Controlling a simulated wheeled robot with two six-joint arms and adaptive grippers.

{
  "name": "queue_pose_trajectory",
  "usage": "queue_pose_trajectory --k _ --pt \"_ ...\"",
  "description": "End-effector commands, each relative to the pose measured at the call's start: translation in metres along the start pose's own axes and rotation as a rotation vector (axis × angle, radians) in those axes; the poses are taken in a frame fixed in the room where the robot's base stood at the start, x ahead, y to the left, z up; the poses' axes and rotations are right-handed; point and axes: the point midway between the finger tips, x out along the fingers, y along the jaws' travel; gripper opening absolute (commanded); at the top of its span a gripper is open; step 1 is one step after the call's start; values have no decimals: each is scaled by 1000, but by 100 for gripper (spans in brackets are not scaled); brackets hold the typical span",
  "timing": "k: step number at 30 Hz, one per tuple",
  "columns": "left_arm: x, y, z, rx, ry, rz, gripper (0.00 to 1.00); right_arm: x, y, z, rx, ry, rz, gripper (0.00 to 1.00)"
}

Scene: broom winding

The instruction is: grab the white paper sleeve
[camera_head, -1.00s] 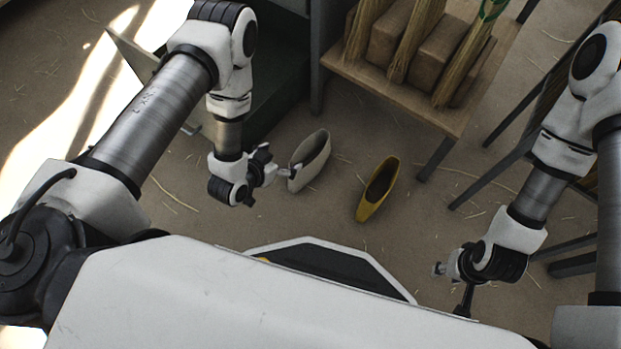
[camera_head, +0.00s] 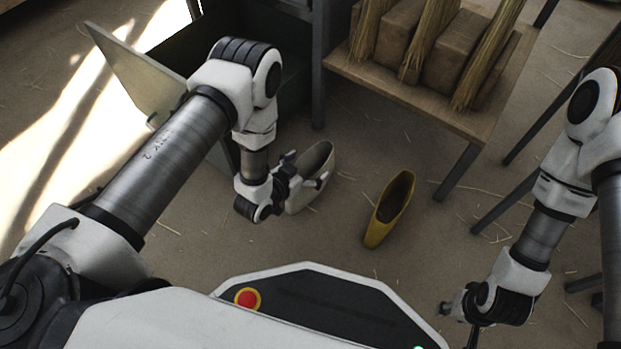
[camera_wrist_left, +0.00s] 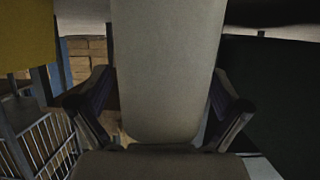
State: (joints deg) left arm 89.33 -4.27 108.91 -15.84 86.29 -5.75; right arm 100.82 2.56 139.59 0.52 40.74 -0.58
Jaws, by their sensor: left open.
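The white paper sleeve (camera_head: 318,158) is a pale, flattened oval tube standing on the floor, left of the yellow sleeve. My left gripper (camera_head: 307,172) is at its near side, with its fingers spread at the sleeve's two sides. In the left wrist view the white sleeve (camera_wrist_left: 168,65) fills the middle, and the open fingers of my left gripper (camera_wrist_left: 160,104) stand left and right of it. Whether they touch it I cannot tell. My right gripper (camera_head: 458,324) is at the lower right, away from the sleeve, with its fingers apart and nothing seen between them.
A yellow sleeve (camera_head: 389,208) stands on the floor to the right. A wooden bench (camera_head: 425,95) with straw bundles and brown blocks is behind. A dark green box (camera_head: 283,85) with an open pale panel (camera_head: 138,72) is behind my left arm. Floor between the sleeves is clear.

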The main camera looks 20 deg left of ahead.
Motion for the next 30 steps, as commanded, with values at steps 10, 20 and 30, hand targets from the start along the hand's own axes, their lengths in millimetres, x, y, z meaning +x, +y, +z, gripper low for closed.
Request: queue_pose_trajectory --k 10,20,30 --pt "-1 0 0 0 -1 0 46 -1 0 0 0 0 0 40" --pt "-2 0 -4 0 -1 -1 46 -5 0 1 1 -2 -1 40" --pt "-20 0 -39 -1 -3 -1 46 -44 0 8 12 -27 -4 40"
